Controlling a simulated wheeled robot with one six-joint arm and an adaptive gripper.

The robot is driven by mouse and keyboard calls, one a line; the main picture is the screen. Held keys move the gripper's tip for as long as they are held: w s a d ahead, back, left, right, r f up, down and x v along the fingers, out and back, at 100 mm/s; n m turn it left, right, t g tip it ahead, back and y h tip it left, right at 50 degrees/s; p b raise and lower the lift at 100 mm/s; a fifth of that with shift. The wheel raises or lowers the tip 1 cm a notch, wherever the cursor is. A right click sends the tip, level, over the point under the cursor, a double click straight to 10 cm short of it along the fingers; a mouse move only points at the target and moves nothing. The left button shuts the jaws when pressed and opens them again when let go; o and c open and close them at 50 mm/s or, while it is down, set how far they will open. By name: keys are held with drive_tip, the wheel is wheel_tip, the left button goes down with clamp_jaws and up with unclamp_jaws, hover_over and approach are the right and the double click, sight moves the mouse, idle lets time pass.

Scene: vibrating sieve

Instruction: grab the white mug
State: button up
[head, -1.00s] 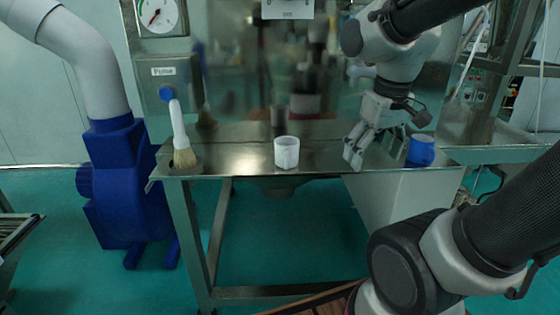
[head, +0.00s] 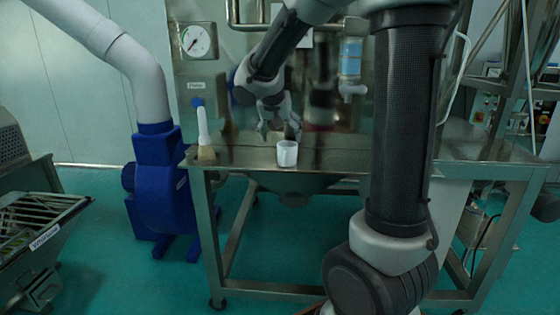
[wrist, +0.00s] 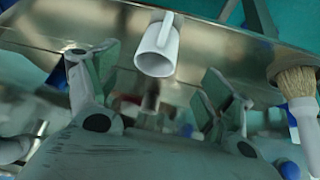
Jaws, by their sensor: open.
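The white mug (head: 287,153) stands upright on the steel table, near its front edge in the head view. In the wrist view the mug (wrist: 156,52) shows its handle at the upper right, and it lies ahead of the gap between my fingers. My gripper (head: 280,132) is open and empty, just behind and above the mug in the head view. In the wrist view my gripper (wrist: 157,80) has its two fingers spread to the left and right of the mug's line. I see no contact with the mug.
The steel table (head: 240,157) carries a white-handled brush (head: 203,137) to the left of the mug. A blue blower (head: 162,185) stands left of the table. A panel with a gauge (head: 196,40) rises behind. My arm blocks the table's right part.

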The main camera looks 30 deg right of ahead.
sight(287, 150)
drive_tip(key=shift+m, duration=0.4)
drive_tip(key=x, duration=0.8)
drive_tip(key=shift+d+r, duration=0.1)
drive_tip(key=shift+s, duration=0.1)
drive_tip(key=c, duration=1.1)
